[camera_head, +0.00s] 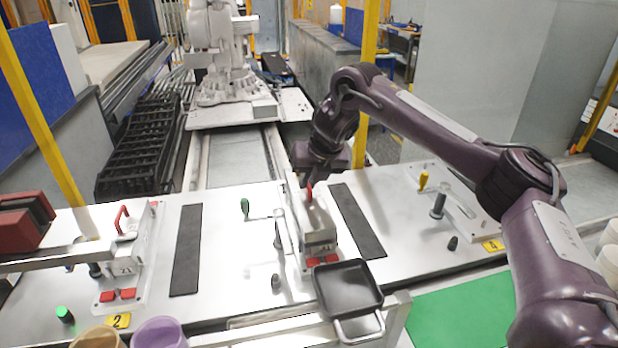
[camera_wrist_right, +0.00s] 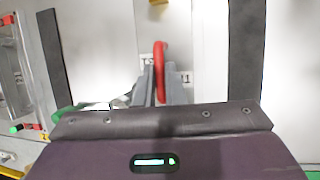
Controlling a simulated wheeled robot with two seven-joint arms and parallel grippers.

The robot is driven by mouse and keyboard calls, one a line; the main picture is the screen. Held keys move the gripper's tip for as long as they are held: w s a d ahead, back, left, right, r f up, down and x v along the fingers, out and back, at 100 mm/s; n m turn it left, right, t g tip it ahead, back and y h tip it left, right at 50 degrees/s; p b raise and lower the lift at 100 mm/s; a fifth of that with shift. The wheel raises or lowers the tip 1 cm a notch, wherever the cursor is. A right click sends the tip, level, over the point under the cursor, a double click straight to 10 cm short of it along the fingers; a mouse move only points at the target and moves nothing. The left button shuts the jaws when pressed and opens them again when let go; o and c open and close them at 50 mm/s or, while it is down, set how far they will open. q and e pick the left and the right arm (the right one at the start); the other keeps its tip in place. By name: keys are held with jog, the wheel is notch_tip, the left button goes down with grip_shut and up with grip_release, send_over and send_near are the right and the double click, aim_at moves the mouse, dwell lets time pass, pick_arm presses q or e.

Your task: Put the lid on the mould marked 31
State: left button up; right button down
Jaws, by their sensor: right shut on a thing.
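My right gripper (camera_head: 308,186) is shut on the red handle (camera_wrist_right: 161,68) of a lid, above the middle station of the bench. The handle also shows in the head view (camera_head: 309,194). Below it is a pale grey block (camera_head: 318,236), with red pads at its front; I cannot tell where lid and mould meet there. In the wrist view, the grey fingers flank the handle, and a label reading 1 (camera_wrist_right: 186,78) shows beside them. A second mould (camera_head: 127,262) stands at the left station with a red handle (camera_head: 121,218) on top. My left gripper is not in view.
A black tray (camera_head: 348,288) stands in front of the middle station. Toggle clamps stand beside the stations, one at the right (camera_head: 438,206). Dark strips (camera_head: 187,250) lie on the white bench (camera_head: 225,235). A green mat (camera_head: 455,312) lies at front right.

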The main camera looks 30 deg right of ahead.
jog(key=shift+f, duration=0.55)
dwell(0.9)
jog(key=c, duration=1.4)
grip_release()
jog(key=shift+c, duration=0.2)
jog(key=shift+s+f, duration=0.1)
jog(key=p+v, duration=0.1)
jog(key=v, duration=0.6)
jog(key=shift+r+p, duration=0.3)
jog(key=shift+r, duration=0.15)
jog(key=shift+s+f, duration=0.1)
